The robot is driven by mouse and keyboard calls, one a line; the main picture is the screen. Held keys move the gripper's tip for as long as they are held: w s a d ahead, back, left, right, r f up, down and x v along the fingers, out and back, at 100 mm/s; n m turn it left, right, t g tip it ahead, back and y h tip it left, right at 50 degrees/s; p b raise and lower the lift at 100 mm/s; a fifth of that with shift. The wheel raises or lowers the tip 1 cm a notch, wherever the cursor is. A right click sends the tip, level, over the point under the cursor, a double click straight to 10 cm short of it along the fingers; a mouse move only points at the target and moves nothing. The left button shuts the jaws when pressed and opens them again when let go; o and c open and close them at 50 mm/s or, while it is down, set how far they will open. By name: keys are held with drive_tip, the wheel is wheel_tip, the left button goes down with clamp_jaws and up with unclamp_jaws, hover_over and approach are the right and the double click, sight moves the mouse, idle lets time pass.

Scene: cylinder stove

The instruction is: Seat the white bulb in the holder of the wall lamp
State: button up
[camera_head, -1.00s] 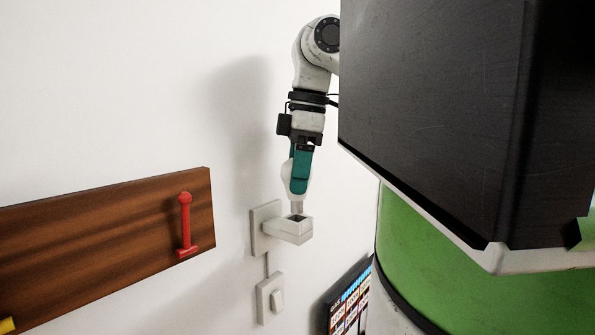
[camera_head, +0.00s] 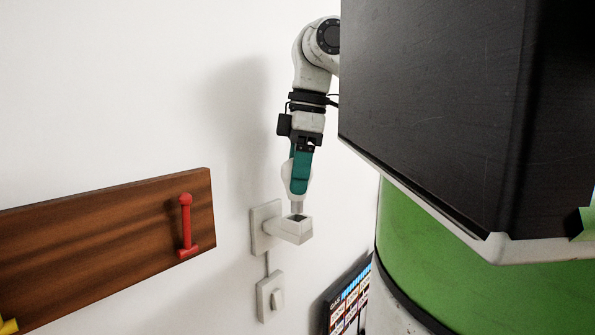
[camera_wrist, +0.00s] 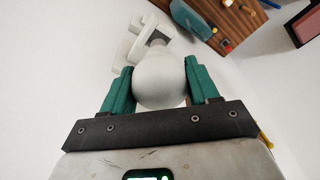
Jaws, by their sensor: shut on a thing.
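The white bulb (camera_wrist: 160,80) is between the two green fingers of my gripper (camera_wrist: 160,88) in the wrist view. In the head view my gripper (camera_head: 301,172) points down, shut on the bulb (camera_head: 297,190), whose grey base points down. The base meets the dark square opening of the wall lamp's holder (camera_head: 294,231). I cannot tell how deep it sits. The white holder juts out from a wall plate (camera_head: 262,217). In the wrist view the holder (camera_wrist: 153,33) shows beyond the bulb, which hides part of it.
A white wall switch (camera_head: 270,297) is below the lamp. A brown wooden board (camera_head: 110,240) with a red hook (camera_head: 185,225) is on the wall to the left. A dark panel with coloured pictures (camera_head: 349,300) stands at lower right. The white wall is close beside my arm.

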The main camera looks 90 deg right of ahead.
drive_tip(key=shift+f+b, duration=0.75)
drive_tip(key=shift+f, duration=0.9)
drive_tip(key=o, duration=1.1)
drive_tip(key=shift+o, duration=0.2)
drive_tip(key=r, duration=0.3)
drive_tip(key=s+r, duration=0.1)
drive_tip(key=r, duration=0.6)
drive_tip(key=shift+s+d+r, duration=0.1)
drive_tip(key=shift+s+r, duration=0.2)
drive_tip(key=shift+r, duration=0.05)
